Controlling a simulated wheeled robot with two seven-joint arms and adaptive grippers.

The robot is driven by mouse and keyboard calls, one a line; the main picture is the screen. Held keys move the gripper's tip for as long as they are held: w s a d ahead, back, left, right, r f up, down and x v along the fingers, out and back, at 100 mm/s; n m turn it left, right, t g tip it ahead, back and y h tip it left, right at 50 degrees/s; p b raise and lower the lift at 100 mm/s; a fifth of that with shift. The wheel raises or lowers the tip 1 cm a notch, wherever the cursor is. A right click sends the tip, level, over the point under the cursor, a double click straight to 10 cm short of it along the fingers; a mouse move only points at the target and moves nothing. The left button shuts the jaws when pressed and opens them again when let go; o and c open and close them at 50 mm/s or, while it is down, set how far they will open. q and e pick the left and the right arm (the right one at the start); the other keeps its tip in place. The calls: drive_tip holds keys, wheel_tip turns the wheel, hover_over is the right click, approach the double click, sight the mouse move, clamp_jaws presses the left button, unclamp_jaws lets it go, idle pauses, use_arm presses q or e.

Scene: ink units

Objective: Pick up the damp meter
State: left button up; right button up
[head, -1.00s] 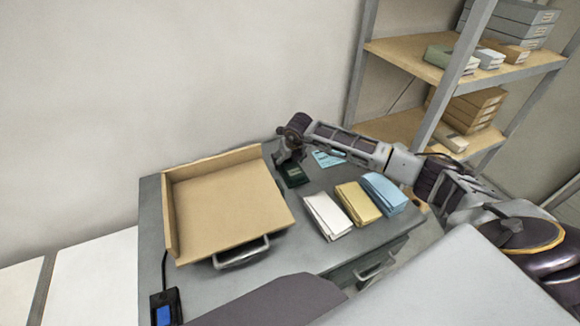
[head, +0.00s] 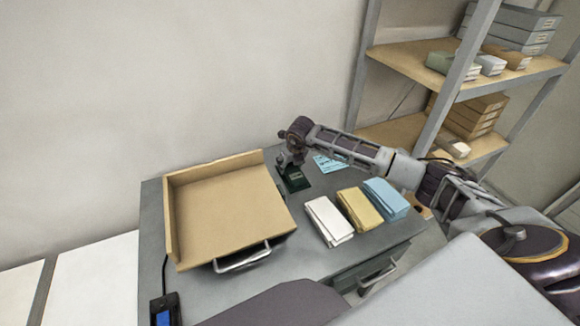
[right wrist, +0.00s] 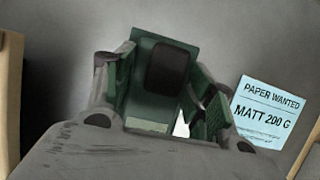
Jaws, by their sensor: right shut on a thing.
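The damp meter appears to be the dark green device (head: 297,182) on the grey desk, just right of the wooden tray. My right gripper (head: 291,165) is over it and shut on it. In the right wrist view the green body with a black pad (right wrist: 168,68) and a pale strip lies between the fingers of the right gripper (right wrist: 160,103). The fingers cover parts of its sides. It looks at desk level; I cannot tell whether it touches the desk. My left gripper is not in view.
A wooden tray (head: 225,212) with a metal handle stands left. White (head: 328,218), yellow (head: 356,207) and blue (head: 385,196) stacks lie right. A blue note (head: 330,164) lies behind my arm. A corded black device (head: 163,309) is front left. Shelves (head: 430,80) stand behind.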

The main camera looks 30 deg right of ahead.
drive_tip(key=shift+r, duration=0.5)
wheel_tip(320, 180, up, 7)
drive_tip(key=shift+f+b, duration=0.1)
drive_tip(key=shift+b, duration=0.2)
drive_tip(key=shift+r, duration=0.7)
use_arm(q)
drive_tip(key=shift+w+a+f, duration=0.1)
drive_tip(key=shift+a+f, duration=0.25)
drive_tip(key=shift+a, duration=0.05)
use_arm(e)
drive_tip(key=shift+r, duration=0.2)
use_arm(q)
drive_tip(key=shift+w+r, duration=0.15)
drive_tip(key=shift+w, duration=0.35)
use_arm(e)
drive_tip(key=shift+s, duration=0.1)
